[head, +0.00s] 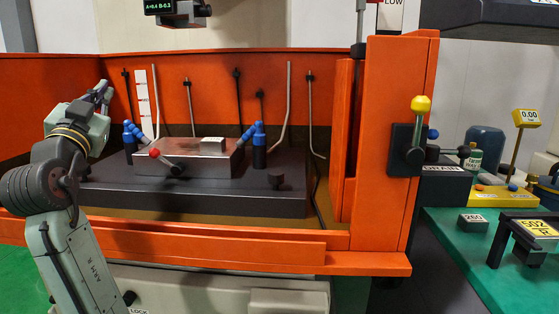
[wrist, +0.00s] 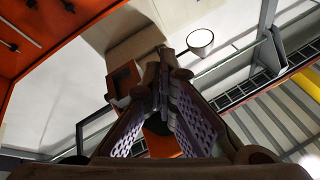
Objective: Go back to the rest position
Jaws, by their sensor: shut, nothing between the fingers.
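My gripper (head: 103,90) shows small at the left in the head view, at the end of my raised, folded arm, in front of the orange wall of the machine tank. In the wrist view my gripper (wrist: 161,62) points up toward the ceiling. Its two fingers come together at the tips, with nothing between them. It touches nothing that I can see. My gripper's fingertips are partly hidden by the wrist in the head view.
The orange tank (head: 190,245) holds a dark table (head: 240,200) with a metal block (head: 200,160) and blue nozzles (head: 259,140). A yellow-knobbed lever (head: 420,105) is on the right post. A green bench (head: 480,250) stands at the right. A machine head (head: 180,15) hangs above.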

